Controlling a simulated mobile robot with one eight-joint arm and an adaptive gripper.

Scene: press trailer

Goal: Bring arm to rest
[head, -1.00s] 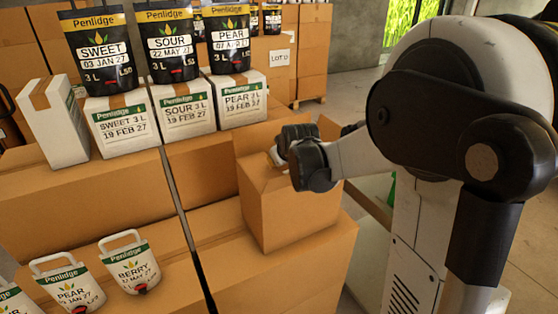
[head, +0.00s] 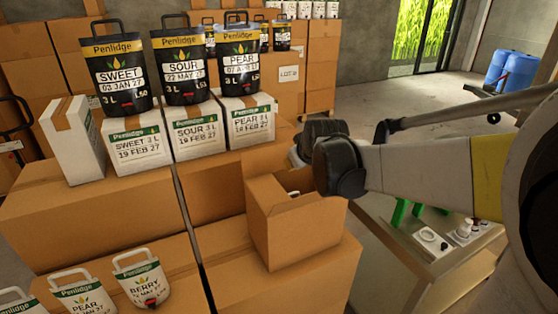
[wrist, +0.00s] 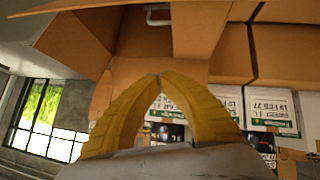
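My gripper (wrist: 157,80) shows in the wrist view as two yellow fingers that arch together and meet at their tips, with nothing seen between them. In the head view my arm comes in from the right, and its dark wrist joint is above and right of the open carton; the fingers are hidden there. The open cardboard carton (head: 305,232) stands on larger boxes, its flaps up. A white handle (head: 293,193) shows inside it and also in the wrist view (wrist: 158,15). The fingers appear apart from the carton.
Black pouches (head: 118,65) stand on white cartons (head: 136,143) at the back left. White pouches (head: 141,277) stand at front left. A bench (head: 430,270) with small items lies below my arm. Blue barrels (head: 512,70) stand far right, with open floor before them.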

